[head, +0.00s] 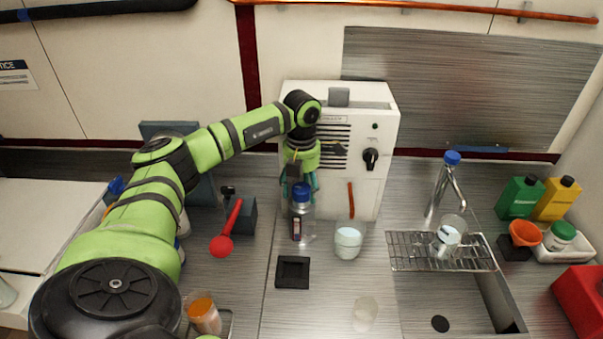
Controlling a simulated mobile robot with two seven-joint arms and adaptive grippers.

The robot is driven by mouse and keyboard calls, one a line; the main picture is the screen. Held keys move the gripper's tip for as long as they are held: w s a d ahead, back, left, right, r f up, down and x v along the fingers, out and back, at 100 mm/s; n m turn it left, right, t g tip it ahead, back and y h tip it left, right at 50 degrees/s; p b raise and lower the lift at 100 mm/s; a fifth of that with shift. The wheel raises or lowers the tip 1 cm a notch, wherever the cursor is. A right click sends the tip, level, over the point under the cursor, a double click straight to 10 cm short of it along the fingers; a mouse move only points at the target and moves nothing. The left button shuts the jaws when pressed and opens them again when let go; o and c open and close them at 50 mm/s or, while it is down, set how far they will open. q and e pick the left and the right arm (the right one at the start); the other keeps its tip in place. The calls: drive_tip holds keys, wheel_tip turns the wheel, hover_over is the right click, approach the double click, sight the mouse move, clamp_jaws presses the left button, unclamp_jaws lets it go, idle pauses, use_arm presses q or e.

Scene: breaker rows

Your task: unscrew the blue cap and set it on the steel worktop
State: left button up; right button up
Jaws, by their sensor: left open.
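The blue cap (301,192) sits on a clear bottle (300,226) that stands upright on the steel worktop (330,285), in front of a white machine. My left gripper (299,184) points down just over the cap, with its teal fingers around or just behind it. It is open; whether a finger touches the cap cannot be told. My left arm comes in from the left. My right gripper is not in view.
A white-filled jar (348,242) stands close right of the bottle. A black square holder (292,272) lies in front. The white machine (365,205) is close behind. A red-headed tool (222,245) is at left; the sink (455,290) is at right.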

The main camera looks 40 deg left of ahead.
use_arm(q)
drive_tip(key=m, duration=0.4)
drive_tip(key=shift+m+b, duration=0.35)
drive_tip(key=shift+m, duration=0.05)
drive_tip(key=m, duration=0.4)
drive_tip(key=shift+m, duration=0.3)
drive_tip(key=m, duration=0.4)
drive_tip(key=shift+b, duration=0.4)
drive_tip(key=m, duration=0.5)
drive_tip(key=c, duration=1)
drive_tip(key=shift+n, duration=1.3)
drive_tip(key=shift+r, duration=0.1)
